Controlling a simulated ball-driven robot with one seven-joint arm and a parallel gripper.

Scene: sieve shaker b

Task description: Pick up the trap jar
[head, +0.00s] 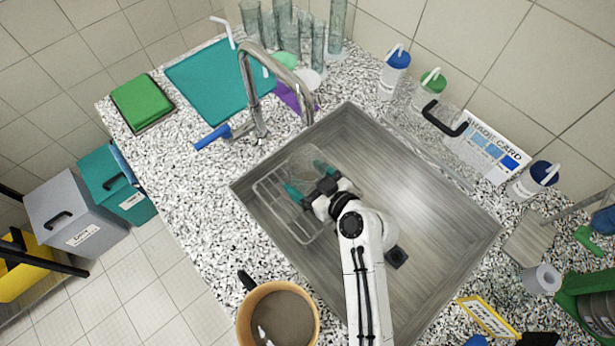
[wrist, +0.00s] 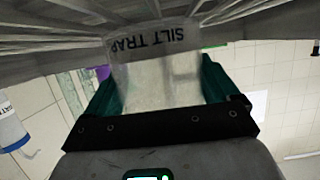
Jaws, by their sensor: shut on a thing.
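The trap jar (wrist: 155,80) is a clear, see-through jar with a "SILT TRAP" label in the wrist view. It sits between the two teal fingers of my gripper (wrist: 160,88), which are shut on it. In the head view, the jar (head: 306,160) shows faintly in the sink's upper left part, beside the wire rack (head: 274,208). My gripper (head: 308,180) reaches down into the sink there, with one finger on each side of the jar. I cannot tell whether the jar touches the rack or the sink floor.
The steel sink (head: 430,215) surrounds my arm, and its right part is mostly clear. A tap (head: 250,85) arches behind the jar. A tan round container (head: 250,320) stands at the front edge. Capped bottles (head: 394,78) and glass cylinders (head: 337,25) line the back.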

